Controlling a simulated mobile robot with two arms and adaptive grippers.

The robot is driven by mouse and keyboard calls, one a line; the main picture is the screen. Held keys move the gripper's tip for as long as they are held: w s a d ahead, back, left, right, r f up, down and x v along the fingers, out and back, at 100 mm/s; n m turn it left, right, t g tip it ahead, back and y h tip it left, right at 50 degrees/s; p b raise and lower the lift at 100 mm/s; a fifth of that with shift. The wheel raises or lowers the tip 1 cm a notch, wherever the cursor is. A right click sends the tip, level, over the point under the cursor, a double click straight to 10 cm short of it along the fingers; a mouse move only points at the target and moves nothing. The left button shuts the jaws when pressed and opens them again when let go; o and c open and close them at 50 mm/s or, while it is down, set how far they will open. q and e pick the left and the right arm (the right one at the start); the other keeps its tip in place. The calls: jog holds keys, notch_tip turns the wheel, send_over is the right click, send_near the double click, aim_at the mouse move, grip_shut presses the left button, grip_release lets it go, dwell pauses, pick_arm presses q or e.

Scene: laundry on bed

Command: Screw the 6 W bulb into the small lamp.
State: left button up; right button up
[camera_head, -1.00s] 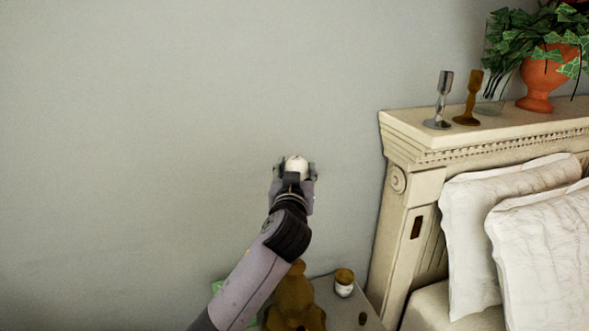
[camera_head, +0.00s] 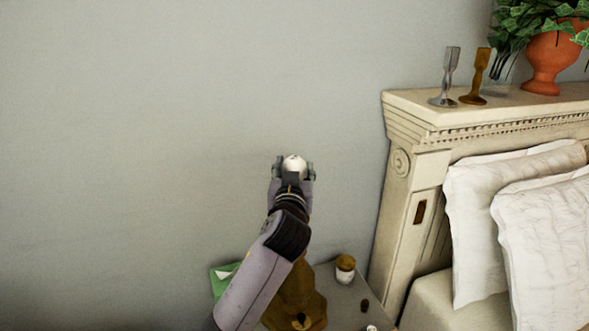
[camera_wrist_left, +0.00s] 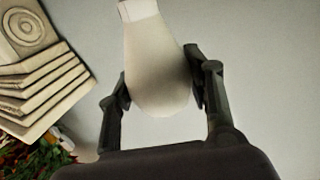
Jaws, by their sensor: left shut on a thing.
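My left gripper (camera_head: 293,170) is shut on a white bulb (camera_head: 294,163), held in the air in front of the wall. In the left wrist view the bulb (camera_wrist_left: 158,75) sits between the two fingers, its rounded end towards the palm and its narrow end away from it. No wattage mark is readable. A brown-gold turned base (camera_head: 303,300), which looks like the small lamp, stands on the bedside table below the gripper. My left forearm hides part of it, and I cannot make out a socket. My right gripper is out of view.
The bedside table (camera_head: 345,300) also holds a brown-lidded white jar (camera_head: 345,268), a small dark object (camera_head: 365,306) and a green item (camera_head: 222,280). The cream headboard (camera_head: 410,160) rises to the right, with two candlesticks and a potted plant on top. The wall area left is clear.

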pick_arm(q)
jog(key=shift+f+b, duration=0.3)
jog(key=shift+f, duration=0.15)
dwell(0.5)
jog(key=o, duration=1.2)
jog(key=s, duration=1.2)
jog(key=shift+a, duration=0.4)
